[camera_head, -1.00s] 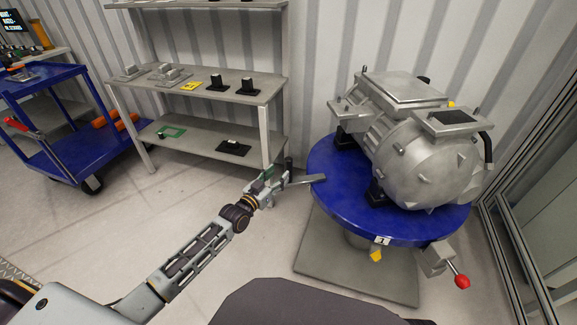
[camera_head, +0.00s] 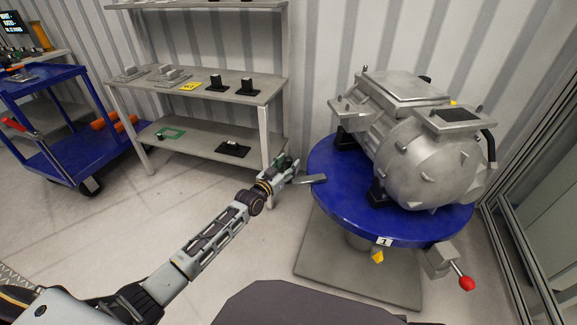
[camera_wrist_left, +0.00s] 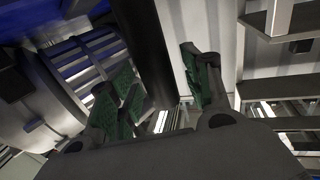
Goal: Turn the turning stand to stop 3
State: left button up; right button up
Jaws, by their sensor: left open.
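The turning stand has a round blue top (camera_head: 335,205) carrying a grey motor-like drive unit (camera_head: 430,160). A white label reading 1 (camera_head: 384,241) is on its front rim, above a yellow pointer (camera_head: 377,257). A flat grey bar (camera_head: 313,179) sticks out from the rim's left side. My left gripper (camera_head: 287,166) is at the bar's outer end, open. In the left wrist view, a dark round post (camera_wrist_left: 146,45) shows between its green-padded fingers (camera_wrist_left: 160,85); I cannot tell whether they touch it. The gripper hides the post in the head view. My right gripper is out of view.
A grey box with a red knob (camera_head: 466,283) sits at the stand's front right. A grey shelf (camera_head: 215,150) stands behind my left gripper, with a blue cart (camera_head: 65,150) further left.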

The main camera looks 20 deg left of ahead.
pick_arm(q)
jog(key=shift+w+d, duration=0.1)
jog(key=shift+w, duration=0.2)
jog(key=shift+c, duration=0.2)
grip_shut()
